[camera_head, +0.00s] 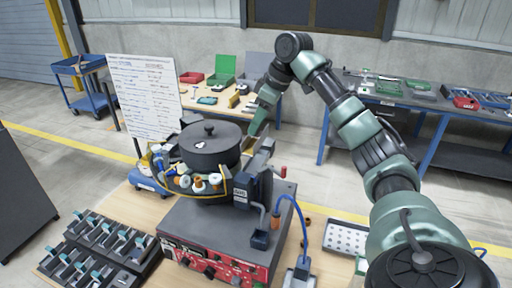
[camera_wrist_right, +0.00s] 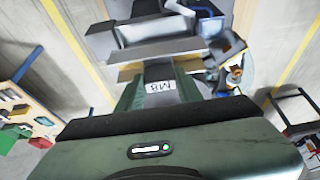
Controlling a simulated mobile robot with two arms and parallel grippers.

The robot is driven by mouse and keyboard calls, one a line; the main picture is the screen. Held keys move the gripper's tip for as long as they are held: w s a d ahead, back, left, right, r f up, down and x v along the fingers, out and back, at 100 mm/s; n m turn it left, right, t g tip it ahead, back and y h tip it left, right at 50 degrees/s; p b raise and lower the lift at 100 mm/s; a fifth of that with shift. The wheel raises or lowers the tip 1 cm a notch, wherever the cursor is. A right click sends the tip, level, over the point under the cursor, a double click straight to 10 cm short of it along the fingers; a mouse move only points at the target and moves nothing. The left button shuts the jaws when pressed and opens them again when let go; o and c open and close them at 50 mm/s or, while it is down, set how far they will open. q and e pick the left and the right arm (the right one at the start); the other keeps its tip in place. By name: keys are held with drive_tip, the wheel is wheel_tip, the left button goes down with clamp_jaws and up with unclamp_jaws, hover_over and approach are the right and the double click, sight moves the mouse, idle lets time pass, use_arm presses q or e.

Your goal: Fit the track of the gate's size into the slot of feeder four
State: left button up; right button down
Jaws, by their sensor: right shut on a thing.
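The bowl feeder (camera_head: 208,150) stands on a grey machine top, with a dark lidded bowl and several coloured parts around its rim. A grey block with a small white label (camera_head: 240,194) is at its right front. My right gripper (camera_head: 252,134) reaches down behind the feeder's right side; its fingertips are largely hidden in the head view. In the right wrist view the green fingers (camera_wrist_right: 160,92) are shut on a dark grey track (camera_wrist_right: 158,70), marked by a white M8 label. A grey channel-shaped part (camera_wrist_right: 150,38) lies just beyond it; I cannot tell whether they touch. My left gripper is out of view.
A rack (camera_head: 92,262) of several dark tracks with teal tabs is at the front left. A red control panel (camera_head: 215,262) fronts the machine. A written board (camera_head: 146,95) stands behind left. A blue cable (camera_head: 302,230) and perforated tray (camera_head: 345,239) are on the right.

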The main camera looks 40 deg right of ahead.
sight(262, 138)
wheel_tip(262, 138, down, 4)
drive_tip(key=shift+w+a+f+p, duration=0.1)
drive_tip(key=shift+f+p, duration=0.1)
drive_tip(key=shift+p, duration=0.2)
wheel_tip(262, 138, down, 4)
drive_tip(key=shift+r+p, duration=0.1)
drive_tip(key=shift+p, duration=0.45)
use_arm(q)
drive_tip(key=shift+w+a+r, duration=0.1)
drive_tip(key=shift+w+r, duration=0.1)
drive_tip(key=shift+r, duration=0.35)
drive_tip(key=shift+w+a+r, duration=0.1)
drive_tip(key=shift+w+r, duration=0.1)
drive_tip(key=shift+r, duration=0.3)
use_arm(e)
drive_tip(key=shift+f, duration=0.25)
drive_tip(key=shift+f, duration=0.1)
drive_tip(key=c, duration=0.9)
unclamp_jaws()
drive_tip(key=shift+r+b, duration=0.45)
drive_tip(key=shift+r, duration=0.1)
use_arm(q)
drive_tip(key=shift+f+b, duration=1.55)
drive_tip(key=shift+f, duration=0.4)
use_arm(e)
drive_tip(key=shift+s+v, duration=0.2)
drive_tip(key=shift+v, duration=5.45)
